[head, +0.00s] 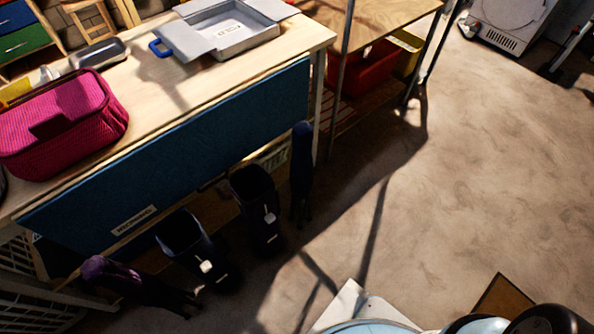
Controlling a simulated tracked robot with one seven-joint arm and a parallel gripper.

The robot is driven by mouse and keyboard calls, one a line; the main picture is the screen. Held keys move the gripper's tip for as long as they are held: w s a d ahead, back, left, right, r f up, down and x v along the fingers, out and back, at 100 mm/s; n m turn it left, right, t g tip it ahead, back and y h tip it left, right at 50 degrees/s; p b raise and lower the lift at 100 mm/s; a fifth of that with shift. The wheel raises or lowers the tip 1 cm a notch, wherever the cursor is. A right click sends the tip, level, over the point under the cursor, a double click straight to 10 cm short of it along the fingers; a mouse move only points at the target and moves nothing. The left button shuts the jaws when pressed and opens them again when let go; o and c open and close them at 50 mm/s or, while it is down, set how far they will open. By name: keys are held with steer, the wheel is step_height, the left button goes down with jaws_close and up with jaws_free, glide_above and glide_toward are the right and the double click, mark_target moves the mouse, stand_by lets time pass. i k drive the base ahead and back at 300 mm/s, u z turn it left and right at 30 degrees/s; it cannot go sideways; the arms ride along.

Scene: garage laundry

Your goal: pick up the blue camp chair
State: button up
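A slim dark-blue folded bundle (302,160), which looks like the blue camp chair, stands upright on the floor in the head view. It is by the right end of the workbench, close to the bench's front leg, with its lower end in shadow. A dark purple folded bundle (130,280) of similar kind leans at the lower left.
Two dark open-topped containers with white tags (182,240) (255,205) stand between the bundles. The wooden workbench (150,100) has a blue front panel (190,145). A metal-framed shelf (375,25) stands behind right. The concrete floor (480,170) on the right is clear.

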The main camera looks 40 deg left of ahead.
mark_target(301, 177)
steer(key=z, duration=0.8)
steer(key=i, duration=0.1)
steer(key=u, duration=2.75)
steer(key=i, duration=0.55)
steer(key=u, duration=0.05)
steer(key=k, duration=0.5)
steer(key=u, duration=1.1)
